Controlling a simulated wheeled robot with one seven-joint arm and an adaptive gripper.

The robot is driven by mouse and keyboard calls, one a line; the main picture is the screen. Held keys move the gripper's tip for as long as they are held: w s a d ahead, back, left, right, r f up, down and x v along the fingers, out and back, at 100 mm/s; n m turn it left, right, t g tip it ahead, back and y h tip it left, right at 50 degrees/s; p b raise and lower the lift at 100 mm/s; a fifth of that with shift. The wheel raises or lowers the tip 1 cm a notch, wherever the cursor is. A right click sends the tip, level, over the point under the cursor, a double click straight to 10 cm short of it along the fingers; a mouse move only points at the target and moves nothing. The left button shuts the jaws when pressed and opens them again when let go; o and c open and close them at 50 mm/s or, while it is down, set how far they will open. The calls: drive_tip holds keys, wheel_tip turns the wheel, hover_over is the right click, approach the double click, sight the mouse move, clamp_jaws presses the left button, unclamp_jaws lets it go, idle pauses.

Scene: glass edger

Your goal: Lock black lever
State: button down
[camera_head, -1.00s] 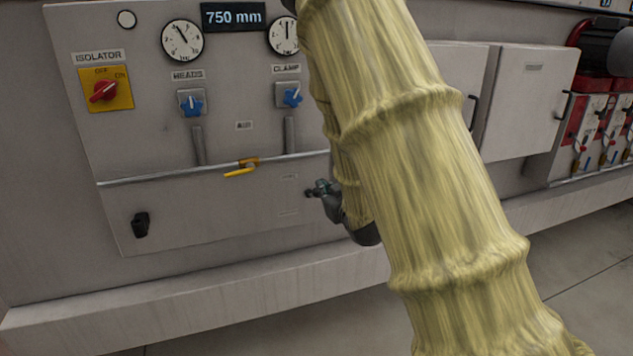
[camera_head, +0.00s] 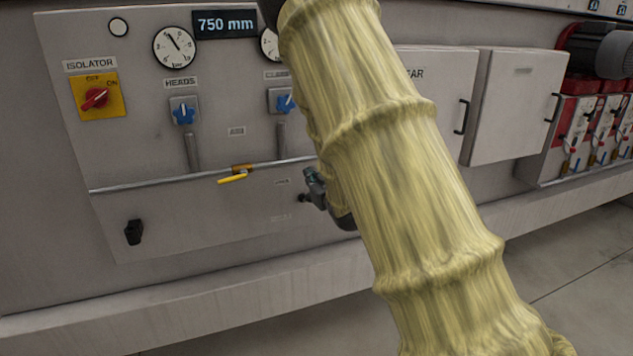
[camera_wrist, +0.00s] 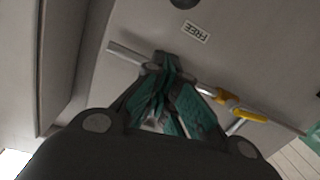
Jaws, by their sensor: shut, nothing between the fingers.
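A small dark knob (camera_head: 304,198) sticks out of the grey panel beside two small labels; it may be the black lever's end. A dark round part also shows at the top edge of the wrist view (camera_wrist: 184,3), next to a label reading FREE (camera_wrist: 195,32). My gripper (camera_head: 311,175) is at the panel, close beside and slightly above the knob; contact cannot be told. In the wrist view my gripper (camera_wrist: 166,65) is shut and empty, its teal fingers together in front of the pipe. My arm hides part of the panel. Another black handle (camera_head: 134,232) sits at the panel's lower left.
A pipe (camera_head: 130,184) with a yellow-handled valve (camera_head: 233,179) crosses the panel close to my gripper. Above are the red isolator switch (camera_head: 95,98), the blue HEADS knob (camera_head: 183,110) and the blue clamp knob (camera_head: 282,100). White cabinets (camera_head: 512,105) stand to the right.

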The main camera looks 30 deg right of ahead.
sight(309, 199)
drive_tip(key=w, duration=0.4)
drive_tip(key=shift+d+f+p, duration=0.1)
drive_tip(key=shift+d+p, duration=0.2)
drive_tip(key=shift+p, duration=0.1)
drive_tip(key=shift+w+d+f, duration=0.1)
drive_tip(key=shift+w+f, duration=0.1)
drive_tip(key=shift+f, duration=0.1)
drive_tip(key=shift+s+d+f+p, duration=0.1)
drive_tip(key=shift+s+f+p, duration=0.25)
drive_tip(key=shift+f, duration=0.45)
drive_tip(key=shift+s+d+f+p, duration=0.1)
drive_tip(key=shift+s+f, duration=0.35)
drive_tip(key=shift+f, duration=0.35)
drive_tip(key=shift+f, duration=0.15)
